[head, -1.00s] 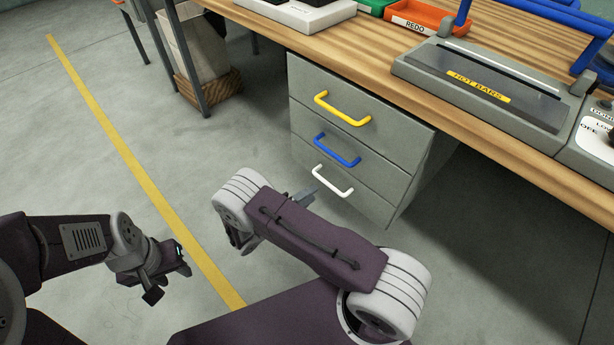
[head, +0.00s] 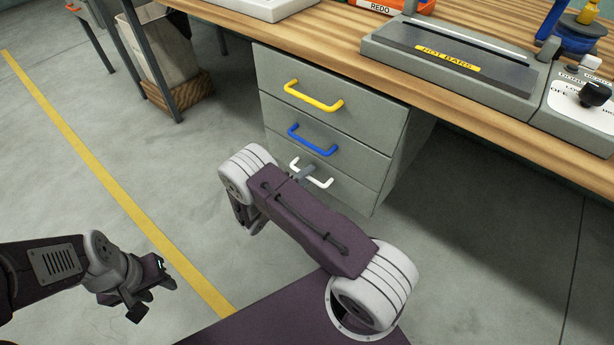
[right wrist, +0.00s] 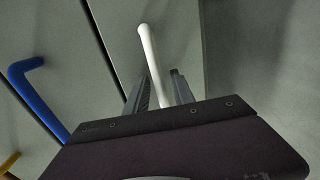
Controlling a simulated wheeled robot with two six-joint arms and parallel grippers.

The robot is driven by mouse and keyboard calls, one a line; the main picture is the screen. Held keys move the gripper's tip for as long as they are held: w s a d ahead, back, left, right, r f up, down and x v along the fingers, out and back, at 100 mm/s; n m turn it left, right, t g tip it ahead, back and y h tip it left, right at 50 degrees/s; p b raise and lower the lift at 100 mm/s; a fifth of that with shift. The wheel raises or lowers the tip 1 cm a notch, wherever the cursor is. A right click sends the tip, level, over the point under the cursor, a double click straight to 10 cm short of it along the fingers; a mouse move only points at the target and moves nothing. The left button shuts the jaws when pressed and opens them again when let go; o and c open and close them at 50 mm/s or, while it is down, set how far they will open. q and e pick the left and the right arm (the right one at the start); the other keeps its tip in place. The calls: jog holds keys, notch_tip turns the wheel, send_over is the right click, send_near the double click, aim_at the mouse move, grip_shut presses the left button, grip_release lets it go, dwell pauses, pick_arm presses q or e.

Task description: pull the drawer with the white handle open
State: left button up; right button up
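The white handle (head: 318,179) is a bar on the lowest drawer (head: 350,190) of a grey drawer unit under the bench. That drawer front looks flush with those above. My right gripper (head: 303,173) is at the handle, mostly hidden behind my own arm in the head view. In the right wrist view, the white handle (right wrist: 149,52) runs between the two open fingers of my right gripper (right wrist: 160,88), with gaps beside it. My left gripper (head: 158,285) is low at the left, away from the drawers, with nothing visible in it; its finger gap is unclear.
A yellow handle (head: 314,98) and a blue handle (head: 312,142) sit on the drawers above. The wooden bench top (head: 480,115) overhangs the unit and carries a grey sealing machine (head: 450,70). A bin (head: 158,55) stands at the left. Floor in front is open.

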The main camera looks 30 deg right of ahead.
grip_shut()
dwell(1.2)
